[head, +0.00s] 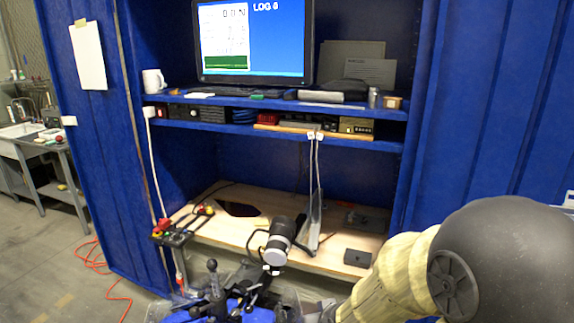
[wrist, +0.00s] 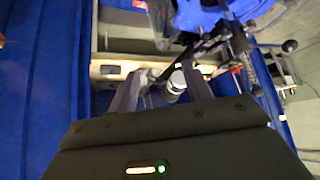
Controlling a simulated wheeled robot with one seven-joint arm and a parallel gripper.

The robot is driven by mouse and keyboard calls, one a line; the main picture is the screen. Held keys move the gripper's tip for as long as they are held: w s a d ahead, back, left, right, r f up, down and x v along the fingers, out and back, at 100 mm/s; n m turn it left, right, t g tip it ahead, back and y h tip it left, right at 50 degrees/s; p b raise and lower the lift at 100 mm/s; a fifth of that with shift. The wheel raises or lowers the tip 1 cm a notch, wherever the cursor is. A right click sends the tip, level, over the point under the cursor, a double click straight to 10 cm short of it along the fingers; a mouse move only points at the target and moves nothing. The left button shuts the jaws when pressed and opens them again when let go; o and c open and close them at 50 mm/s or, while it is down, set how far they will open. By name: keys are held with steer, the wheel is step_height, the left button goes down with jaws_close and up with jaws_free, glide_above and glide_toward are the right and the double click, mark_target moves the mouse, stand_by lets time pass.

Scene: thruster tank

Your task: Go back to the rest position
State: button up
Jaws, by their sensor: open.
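My gripper (wrist: 163,84) shows in the wrist view with its two dark fingers apart. It is open, and I see nothing clamped in it. A black-and-white cylinder (wrist: 175,84) shows in the gap between the fingers in the picture; its distance from them is unclear. What looks like the same cylinder (head: 279,240) stands tilted in front of the wooden bench top in the head view. My arm, with a yellowish sleeve and a dark round joint, fills the lower right of the head view. I cannot make out the gripper there.
The wooden bench top (head: 225,232) sits inside a blue cabinet, with a small dark box (head: 357,258) at its front right. Blue and black equipment (head: 215,295) crowds the bottom centre. A monitor (head: 252,40) stands on the blue shelf. Open floor with an orange cable lies left.

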steer(key=s+d+r+m+g+h+p, duration=0.1)
steer(key=s+d+r+m+g+p, duration=0.1)
steer(key=s+d, duration=0.6)
steer(key=s+r+g+p, duration=0.1)
steer(key=s+g, duration=0.1)
steer(key=shift+r+g+h, duration=0.3)
steer(key=shift+g+h, duration=0.1)
steer(key=shift+w+a, duration=0.1)
steer(key=shift+w, duration=0.1)
stand_by(0.4)
